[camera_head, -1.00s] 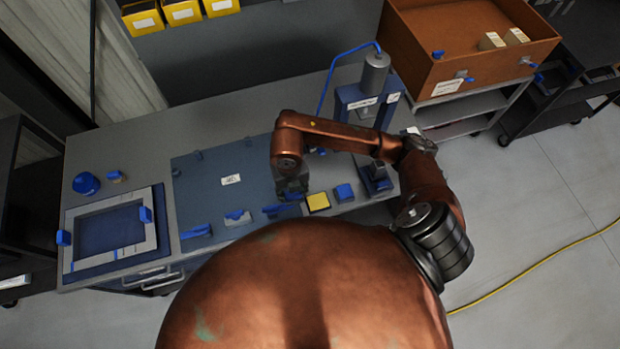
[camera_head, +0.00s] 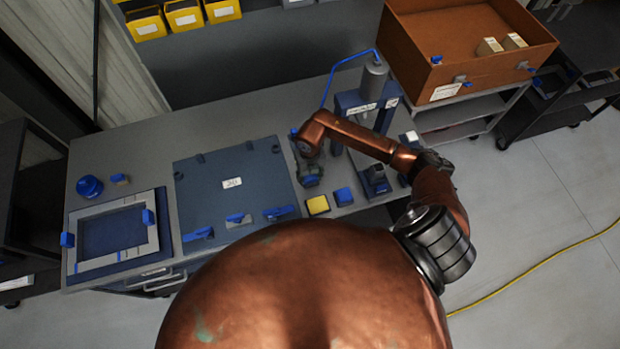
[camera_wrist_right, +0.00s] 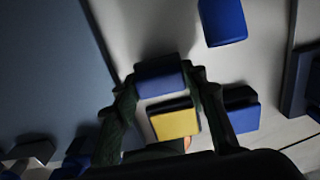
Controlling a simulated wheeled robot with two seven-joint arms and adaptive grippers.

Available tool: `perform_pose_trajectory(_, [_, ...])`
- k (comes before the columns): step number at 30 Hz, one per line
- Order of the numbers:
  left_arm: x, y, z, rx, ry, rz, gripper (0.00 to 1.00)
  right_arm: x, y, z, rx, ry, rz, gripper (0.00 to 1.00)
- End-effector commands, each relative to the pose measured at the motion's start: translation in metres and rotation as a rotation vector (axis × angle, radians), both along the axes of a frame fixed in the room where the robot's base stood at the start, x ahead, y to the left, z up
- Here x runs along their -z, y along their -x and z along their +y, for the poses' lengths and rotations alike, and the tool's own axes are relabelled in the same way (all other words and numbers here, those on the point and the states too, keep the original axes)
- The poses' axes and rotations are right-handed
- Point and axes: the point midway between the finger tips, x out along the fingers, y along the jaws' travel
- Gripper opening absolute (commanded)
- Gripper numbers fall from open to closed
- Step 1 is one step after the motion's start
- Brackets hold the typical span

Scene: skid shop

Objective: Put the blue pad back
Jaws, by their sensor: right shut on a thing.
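My right gripper (camera_head: 311,178) is above the bench, just right of the large blue-grey plate. In the right wrist view my right gripper (camera_wrist_right: 160,82) is shut on a blue pad (camera_wrist_right: 160,80), a small block with a dark upper side, held between the fingertips. In the head view my own fingers mostly hide it. A yellow-topped block (camera_head: 317,205) is in front of the gripper, and another blue block (camera_head: 343,196) stands to its right. Both also show in the wrist view, the yellow one (camera_wrist_right: 175,123) and the blue one (camera_wrist_right: 242,110). My left gripper is not in view.
The plate (camera_head: 225,165) has blue clamps along its front. A press (camera_head: 372,100) with a blue hose stands at the right. A framed fixture (camera_head: 112,232) is at the left. Another blue block (camera_wrist_right: 222,22) shows in the wrist view.

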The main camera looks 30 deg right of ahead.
Motion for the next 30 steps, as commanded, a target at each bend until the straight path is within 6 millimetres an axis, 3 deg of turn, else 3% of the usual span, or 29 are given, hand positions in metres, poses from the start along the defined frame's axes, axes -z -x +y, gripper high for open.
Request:
perform_pose_trajectory(4, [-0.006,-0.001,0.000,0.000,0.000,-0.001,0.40,0.016,0.000,0.000,0.001,0.000,0.001,0.20])
perform_pose_trajectory(14, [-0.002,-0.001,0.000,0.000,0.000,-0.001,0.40,0.021,0.000,0.000,0.000,0.001,0.000,0.20])
perform_pose_trajectory(15, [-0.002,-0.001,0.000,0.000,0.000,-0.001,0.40,0.022,0.000,0.000,0.000,0.001,0.000,0.40])
perform_pose_trajectory(22, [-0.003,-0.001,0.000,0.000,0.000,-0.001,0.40,0.021,0.000,0.000,0.000,0.001,0.000,0.56])
perform_pose_trajectory(30, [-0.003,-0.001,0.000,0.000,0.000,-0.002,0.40,0.020,0.000,0.000,0.000,0.000,0.000,0.57])
